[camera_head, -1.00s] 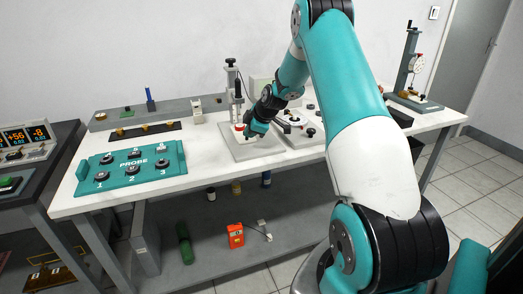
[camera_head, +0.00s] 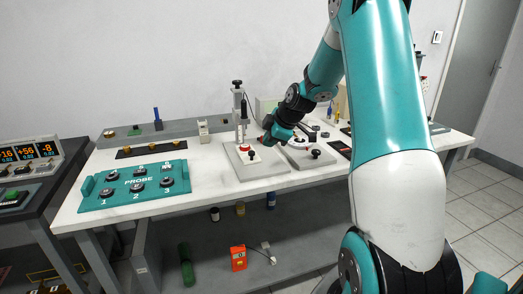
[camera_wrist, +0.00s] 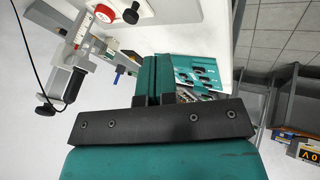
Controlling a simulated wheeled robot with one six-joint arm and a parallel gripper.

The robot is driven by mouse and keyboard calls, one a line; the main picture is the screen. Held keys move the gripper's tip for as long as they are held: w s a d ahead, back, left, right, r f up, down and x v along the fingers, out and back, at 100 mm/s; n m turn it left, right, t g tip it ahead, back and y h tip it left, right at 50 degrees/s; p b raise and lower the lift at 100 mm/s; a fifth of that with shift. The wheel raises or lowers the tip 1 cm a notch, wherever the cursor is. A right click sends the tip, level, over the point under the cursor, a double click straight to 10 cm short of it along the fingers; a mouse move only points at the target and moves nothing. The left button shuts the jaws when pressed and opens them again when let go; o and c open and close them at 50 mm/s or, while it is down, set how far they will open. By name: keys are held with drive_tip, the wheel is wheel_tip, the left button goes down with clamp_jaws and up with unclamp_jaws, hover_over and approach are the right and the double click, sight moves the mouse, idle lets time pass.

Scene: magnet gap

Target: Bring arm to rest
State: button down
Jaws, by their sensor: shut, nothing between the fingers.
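My arm reaches from the right side of the head view over the white workbench (camera_head: 230,205). My gripper (camera_head: 266,140) is above the bench, just right of the column of a grey stand (camera_head: 238,115). Its fingertips look small and partly dark at this distance. In the wrist view the two teal fingers (camera_wrist: 155,80) lie together with nothing between them. The stand has a red round part (camera_head: 245,147) and a grey base plate (camera_head: 262,172). In the wrist view the red part (camera_wrist: 103,12) is at the upper left, apart from the fingers.
A teal probe tray (camera_head: 135,185) with several dark knobs stands at the bench's left. A second fixture (camera_head: 315,155) is right of the gripper. Numeric displays (camera_head: 20,153) stand on a dark side table. An orange box (camera_head: 238,258) is on the lower shelf. The bench's front middle is clear.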

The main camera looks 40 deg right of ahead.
drive_tip(key=shift+s+r, duration=0.35)
drive_tip(key=shift+r, duration=0.05)
drive_tip(key=s+a+r+m+g+y+p, duration=0.1)
drive_tip(key=s+a+r+y+p, duration=0.3)
drive_tip(key=a, duration=0.8)
drive_tip(key=s+a+r+g+h, duration=0.15)
drive_tip(key=a+r, duration=0.35)
drive_tip(key=a, duration=0.8)
drive_tip(key=s+a+r+m+g+p, duration=0.1)
drive_tip(key=s+a+r+g, duration=0.1)
drive_tip(key=s+a, duration=0.5)
drive_tip(key=s+a+r+m+g+y+p, duration=0.1)
drive_tip(key=s+a, duration=0.6)
drive_tip(key=s, duration=0.7)
drive_tip(key=shift+r+g+p, duration=0.45)
drive_tip(key=shift+r+g, duration=0.2)
drive_tip(key=shift+r, duration=0.2)
drive_tip(key=shift+d, duration=0.1)
